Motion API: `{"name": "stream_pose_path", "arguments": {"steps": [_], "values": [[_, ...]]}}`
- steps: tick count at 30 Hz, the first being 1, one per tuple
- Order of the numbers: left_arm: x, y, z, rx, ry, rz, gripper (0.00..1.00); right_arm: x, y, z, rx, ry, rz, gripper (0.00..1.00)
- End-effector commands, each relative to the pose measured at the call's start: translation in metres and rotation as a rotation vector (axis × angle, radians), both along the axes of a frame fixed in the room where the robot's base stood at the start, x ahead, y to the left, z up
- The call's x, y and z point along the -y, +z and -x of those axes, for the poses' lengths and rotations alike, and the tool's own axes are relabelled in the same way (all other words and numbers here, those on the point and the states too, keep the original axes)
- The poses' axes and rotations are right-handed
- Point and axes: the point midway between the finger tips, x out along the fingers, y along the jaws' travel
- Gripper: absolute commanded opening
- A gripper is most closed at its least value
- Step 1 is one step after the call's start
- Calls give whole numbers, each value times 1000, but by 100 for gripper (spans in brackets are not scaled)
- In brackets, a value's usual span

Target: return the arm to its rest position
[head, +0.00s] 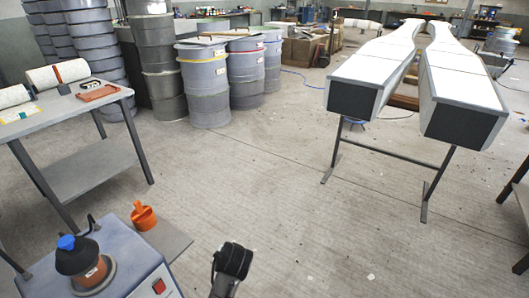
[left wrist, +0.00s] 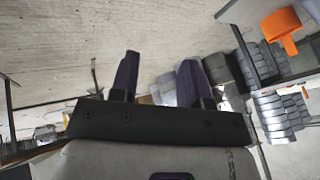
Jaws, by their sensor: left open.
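My left gripper (left wrist: 160,80) shows in the left wrist view, its two dark fingers apart with nothing between them. Bare concrete floor lies beyond the fingertips, and the picture is turned over. In the head view a dark end of one of my arms (head: 232,262) stands up at the bottom centre, over open floor and right of the blue-grey bench unit. Its fingers cannot be made out there. My right gripper does not show in either view.
The bench unit (head: 128,258) at bottom left carries a blue-capped pot (head: 80,262) and an orange holder (head: 144,215). A grey table (head: 60,112) stands left, drums (head: 205,85) behind. White moulds (head: 440,75) on a stand are at right. The central floor is clear.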

Motion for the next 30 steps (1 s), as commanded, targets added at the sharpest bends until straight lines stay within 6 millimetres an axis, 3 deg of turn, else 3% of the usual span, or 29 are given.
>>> {"name": "stream_pose_path", "arguments": {"steps": [1, 8, 11, 15, 19, 24, 30], "values": [[-4, 26, 10, 46, 19, 72, 43, 1, 14, 0, 0, 1, 2, 43], [-26, 109, 77, 197, 22, 323, 43, 2, 55, 0, 0, 4, 8, 43], [-41, 142, 121, 244, 10, 386, 43, 2, 80, 0, 1, 4, 7, 43], [-67, 182, 193, 266, 12, 421, 43, 2, 122, 0, 2, 3, 6, 43], [-89, 192, 251, 207, 42, 391, 43, 1, 157, 0, 3, 2, 3, 43], [-104, 173, 308, 46, 77, 346, 43, 0, 188, 0, 1, -1, -1, 43], [-110, 163, 367, -109, 96, 319, 43, -1, 217, 0, 1, -2, -3, 43]]}}
